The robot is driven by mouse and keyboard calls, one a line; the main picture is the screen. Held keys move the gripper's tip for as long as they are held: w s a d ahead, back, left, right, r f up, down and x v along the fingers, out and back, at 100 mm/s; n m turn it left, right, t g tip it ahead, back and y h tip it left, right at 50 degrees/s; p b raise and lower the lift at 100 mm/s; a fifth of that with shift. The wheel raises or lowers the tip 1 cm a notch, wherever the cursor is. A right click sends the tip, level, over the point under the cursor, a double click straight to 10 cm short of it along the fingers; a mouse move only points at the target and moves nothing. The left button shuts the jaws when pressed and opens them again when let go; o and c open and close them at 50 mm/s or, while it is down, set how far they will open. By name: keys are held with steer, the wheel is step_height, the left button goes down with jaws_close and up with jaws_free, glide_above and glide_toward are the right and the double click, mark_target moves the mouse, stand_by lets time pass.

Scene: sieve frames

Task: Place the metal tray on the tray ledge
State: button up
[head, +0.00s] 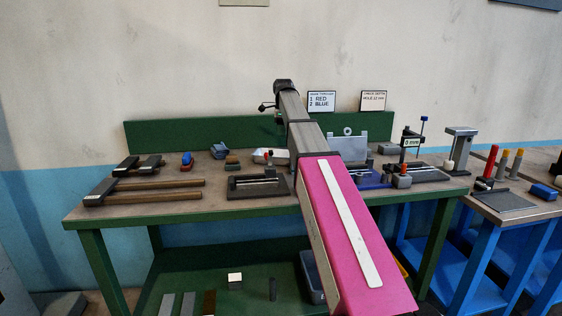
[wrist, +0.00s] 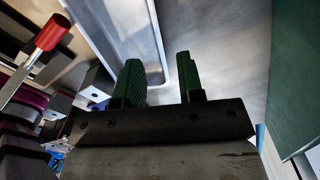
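The metal tray (wrist: 116,30) is a pale grey, shallow tray with a raised rim, at the top of the wrist view beyond the fingers. My gripper (wrist: 160,82) has two green fingers standing apart. The tray's near right rim passes behind the gap between them. Whether either finger touches it I cannot tell. In the head view my arm hides most of the gripper. I cannot single out the tray ledge for certain.
The green-framed bench (head: 150,208) has a green back panel (head: 170,134). A red-handled tool (wrist: 50,32) shows in the wrist view. Bare benchtop lies front left.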

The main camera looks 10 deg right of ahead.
mark_target(283, 151)
step_height(283, 151, down, 4)
steer(key=shift+s+r, duration=0.1)
steer(key=shift+r, duration=0.1)
steer(key=shift+s+f, duration=0.2)
steer(key=shift+f, duration=1.15)
steer(key=shift+s+f, duration=0.2)
steer(key=shift+f, duration=1.1)
jaws_close()
